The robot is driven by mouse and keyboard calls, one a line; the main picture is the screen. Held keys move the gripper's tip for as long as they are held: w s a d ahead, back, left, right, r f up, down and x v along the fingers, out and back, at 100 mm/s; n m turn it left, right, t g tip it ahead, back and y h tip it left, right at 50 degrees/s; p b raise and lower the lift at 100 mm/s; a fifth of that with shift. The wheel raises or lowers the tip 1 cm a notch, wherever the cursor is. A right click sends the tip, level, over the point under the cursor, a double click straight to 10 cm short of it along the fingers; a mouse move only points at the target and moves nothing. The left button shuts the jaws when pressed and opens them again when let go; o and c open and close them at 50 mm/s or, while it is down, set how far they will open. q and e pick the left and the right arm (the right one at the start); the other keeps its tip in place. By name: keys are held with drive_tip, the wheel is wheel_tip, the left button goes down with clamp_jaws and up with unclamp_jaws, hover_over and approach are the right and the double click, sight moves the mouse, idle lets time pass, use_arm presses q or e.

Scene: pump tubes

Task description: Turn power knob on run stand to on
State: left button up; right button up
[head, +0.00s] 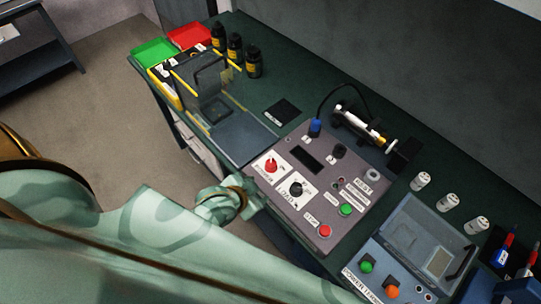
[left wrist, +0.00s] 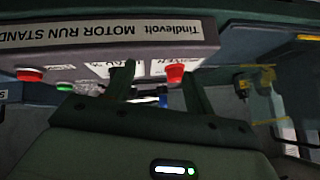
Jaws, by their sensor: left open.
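The run stand (head: 310,215) is a grey box with a sloped panel on the green bench. Its red power knob (head: 271,165) sits on a white label at the panel's near left corner; its setting is too small to read. The black load knob (head: 295,188) is beside it. My left gripper (head: 245,188) is at the stand's front edge, just below the power knob. In the left wrist view, which is upside down, the open fingers (left wrist: 158,75) point at the panel. The red knob (left wrist: 174,73) shows between them, closer to the right finger; contact cannot be told. My right gripper is out of view.
A red stop button (head: 324,231) and green start button (head: 345,209) are on the same panel. A grey-blue device (head: 415,245) stands to the right. A flat plate (head: 243,137) with a yellow-edged frame lies left. Small white containers (head: 421,180) stand behind.

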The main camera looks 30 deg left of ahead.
use_arm(q)
drive_tip(key=w+r+n+t, duration=0.5)
drive_tip(key=w+r, duration=0.2)
drive_tip(key=r, duration=0.3)
drive_tip(key=w+r+n+t, duration=0.4)
drive_tip(key=w+r+t, duration=0.25)
drive_tip(key=r, duration=0.45)
drive_tip(key=w+a+r+n+g+y+p, duration=0.1)
drive_tip(key=a+r+n+g+y, duration=0.15)
drive_tip(key=a+n+y, duration=0.6)
drive_tip(key=w+a+r+n+g+y+p, duration=0.1)
drive_tip(key=a+r+n+g+y, duration=0.15)
drive_tip(key=a+n+y, duration=0.6)
drive_tip(key=n+g+h, duration=1.4)
drive_tip(key=g+h, duration=0.1)
drive_tip(key=h, duration=0.1)
hover_over(271, 163)
wheel_tip(271, 163, down, 12)
wheel_tip(271, 163, down, 16)
drive_tip(key=b, duration=0.5)
drive_tip(key=shift+w+b, duration=0.1)
drive_tip(key=shift+b, duration=0.25)
